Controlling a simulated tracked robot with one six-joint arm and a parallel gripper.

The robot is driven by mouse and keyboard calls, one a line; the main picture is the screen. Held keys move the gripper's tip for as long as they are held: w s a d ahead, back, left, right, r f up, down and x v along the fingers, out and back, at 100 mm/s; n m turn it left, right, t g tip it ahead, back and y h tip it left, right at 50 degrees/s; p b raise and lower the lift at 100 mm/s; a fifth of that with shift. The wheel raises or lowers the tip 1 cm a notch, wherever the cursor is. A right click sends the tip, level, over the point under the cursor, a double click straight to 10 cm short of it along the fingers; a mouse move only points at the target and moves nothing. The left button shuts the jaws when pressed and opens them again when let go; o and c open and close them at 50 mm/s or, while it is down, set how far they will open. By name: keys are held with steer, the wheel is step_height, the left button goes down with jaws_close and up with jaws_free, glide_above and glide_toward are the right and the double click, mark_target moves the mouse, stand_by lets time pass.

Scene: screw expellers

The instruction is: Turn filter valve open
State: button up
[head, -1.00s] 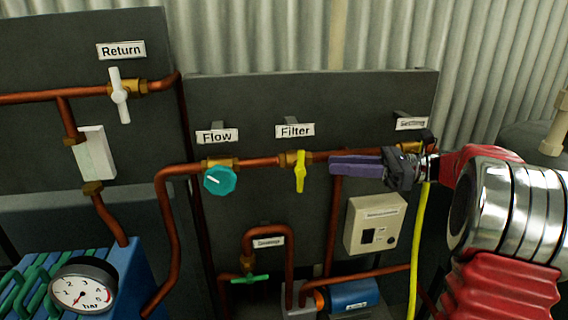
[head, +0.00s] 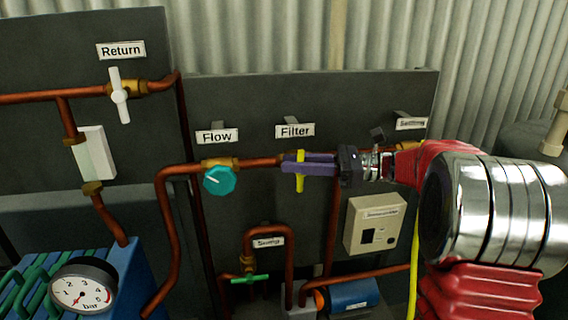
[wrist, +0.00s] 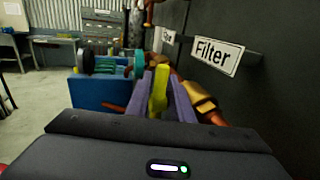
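The filter valve's yellow handle (head: 300,183) hangs vertically on the copper pipe below the "Filter" label (head: 295,130). My gripper (head: 286,163) reaches in from the right, its purple fingers level with the pipe and crossing the handle's upper part. In the wrist view the yellow handle (wrist: 158,90) stands between the two purple fingers of my gripper (wrist: 161,82). The fingers look open, one on each side of it; I cannot tell whether either touches. The handle's middle is partly hidden by the fingers in the head view.
The teal flow knob (head: 219,180) is close to the left of my fingertips. A dark panel (head: 250,110) stands right behind. A beige box (head: 375,225) and a green sump handle (head: 250,279) are below. A pressure gauge (head: 82,287) is at lower left.

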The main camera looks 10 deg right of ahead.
steer(key=shift+x, duration=1.55)
steer(key=shift+c, duration=0.7)
jaws_close()
steer(key=shift+d, duration=0.1)
